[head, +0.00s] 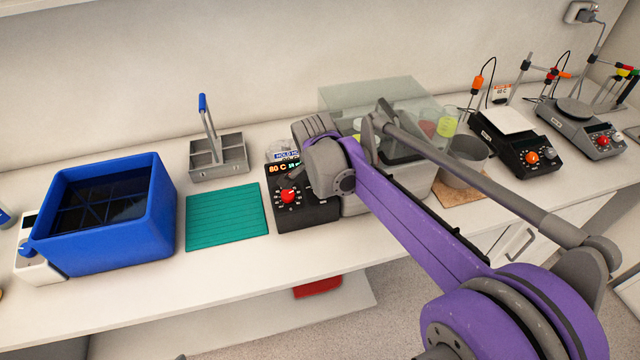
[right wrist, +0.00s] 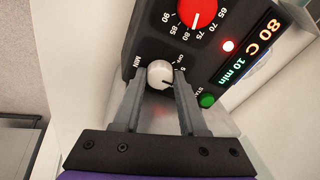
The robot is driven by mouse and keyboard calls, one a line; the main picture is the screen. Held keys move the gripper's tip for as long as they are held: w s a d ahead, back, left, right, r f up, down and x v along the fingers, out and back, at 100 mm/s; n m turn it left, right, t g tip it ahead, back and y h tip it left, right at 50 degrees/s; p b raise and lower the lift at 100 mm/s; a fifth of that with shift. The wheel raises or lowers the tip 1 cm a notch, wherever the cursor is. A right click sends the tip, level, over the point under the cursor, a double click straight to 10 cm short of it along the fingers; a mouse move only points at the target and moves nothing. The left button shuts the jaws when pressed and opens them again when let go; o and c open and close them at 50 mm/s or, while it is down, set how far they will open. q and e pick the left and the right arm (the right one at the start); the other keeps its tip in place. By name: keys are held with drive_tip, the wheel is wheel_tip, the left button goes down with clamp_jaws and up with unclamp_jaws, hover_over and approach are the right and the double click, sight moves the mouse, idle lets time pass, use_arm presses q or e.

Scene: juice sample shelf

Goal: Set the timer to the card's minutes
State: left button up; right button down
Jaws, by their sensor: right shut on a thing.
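The black control box (head: 308,214) of the water bath stands at mid-bench. Its display (right wrist: 248,55) reads 80 C and 10 min in the right wrist view. A white timer knob (right wrist: 159,72), marked MIN, sits below the red temperature knob (right wrist: 199,12). My right gripper (right wrist: 157,84) is shut on the white knob, a finger on each side. In the head view my purple right arm reaches over the box and hides the white knob. A small card (head: 287,156) behind the box starts with HOLD; the rest is too small to read. My left gripper is out of view.
A green START button (right wrist: 207,101) sits beside the timer knob. A teal mat (head: 227,217), a blue tub (head: 150,225) and a grey rack (head: 218,160) stand left of the box. A clear-lidded bath (head: 350,98) and hotplates (head: 520,150) stand to the right.

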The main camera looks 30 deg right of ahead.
drive_tip(key=shift+c, duration=2.2)
unclamp_jaws()
drive_tip(key=v, duration=1)
drive_tip(key=shift+a+r+p, duration=0.15)
drive_tip(key=shift+r+p, duration=0.15)
drive_tip(key=shift+r, duration=0.05)
drive_tip(key=shift+s, duration=0.1)
drive_tip(key=s+a+f+n+t+y, duration=0.1)
drive_tip(key=s+a+f+n, duration=0.3)
drive_tip(key=s+f+n, duration=0.4)
drive_tip(key=s+a+f+n+t+y, duration=0.1)
drive_tip(key=s+a+f+n, duration=0.3)
drive_tip(key=s+f+n, duration=0.4)
drive_tip(key=shift+s+a+n+t, duration=0.25)
drive_tip(key=shift+s+n+t, duration=0.15)
drive_tip(key=shift+s+n, duration=0.3)
